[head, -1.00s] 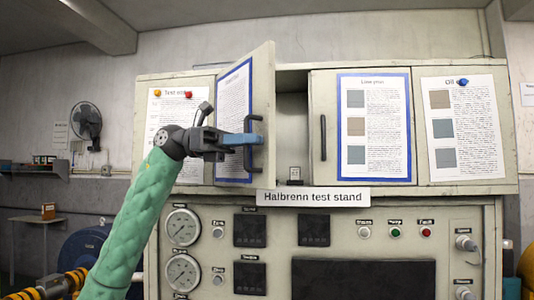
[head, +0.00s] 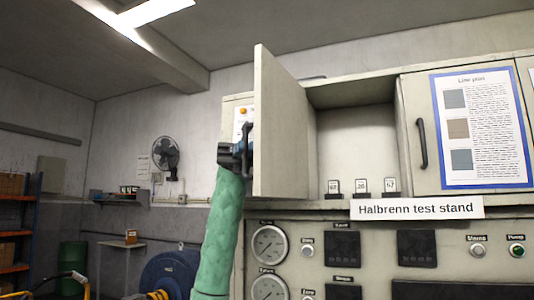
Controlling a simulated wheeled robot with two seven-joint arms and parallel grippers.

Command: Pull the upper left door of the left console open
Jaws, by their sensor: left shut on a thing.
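The upper left door (head: 282,130) of the console (head: 370,225) stands wide open, swung out towards me, with its plain inner face showing. Its dark handle (head: 248,143) shows just past the free edge, on the outer side. My left gripper (head: 236,154) is at that handle, shut on it, left of the door; the door partly hides the fingers. The compartment (head: 355,135) behind the door is open to view. My right gripper is out of view.
Three small dark labelled parts (head: 361,187) stand on the compartment floor. The neighbouring door (head: 415,110), with its own handle, is closed. Gauges (head: 269,245) and switches lie below. A wall fan (head: 165,157) and a blue drum-shaped thing (head: 170,272) are at left.

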